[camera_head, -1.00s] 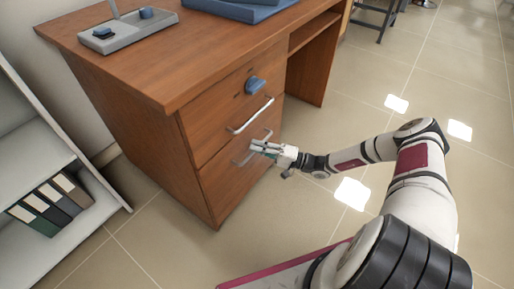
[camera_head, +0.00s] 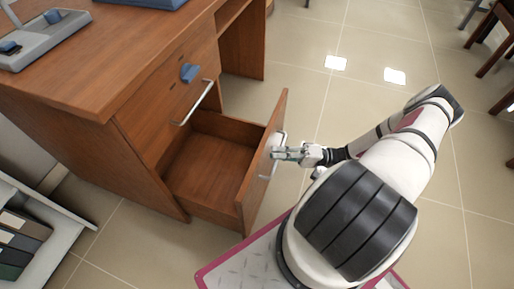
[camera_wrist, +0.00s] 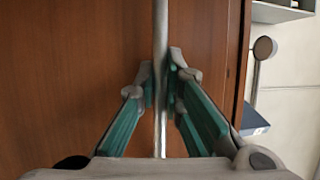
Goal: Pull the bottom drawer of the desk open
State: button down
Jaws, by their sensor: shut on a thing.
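The wooden desk (camera_head: 95,72) stands at the left in the head view. Its bottom drawer (camera_head: 243,204) is pulled well out, and its bare wooden inside shows empty. My gripper (camera_head: 277,153) is at the outer face of this drawer, shut on the drawer's metal handle (camera_head: 264,176). In the wrist view the handle (camera_wrist: 160,40) runs as an upright bar between the two fingertips (camera_wrist: 160,72), with the brown drawer front (camera_wrist: 75,70) behind it.
A low white shelf (camera_head: 62,235) with binders (camera_head: 20,240) stands at the lower left. Grey equipment (camera_head: 40,40) sits on the desk top. Wooden chair legs (camera_head: 490,45) show at the upper right. Tiled floor beyond the drawer is clear.

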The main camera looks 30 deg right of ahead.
jog(key=shift+s+d, duration=0.6)
jog(key=shift+s, duration=0.2)
jog(key=shift+s+d, duration=0.55)
jog(key=shift+s, duration=0.25)
jog(key=c, duration=1.7)
grip_release()
jog(key=shift+d, duration=0.1)
jog(key=v, duration=1.2)
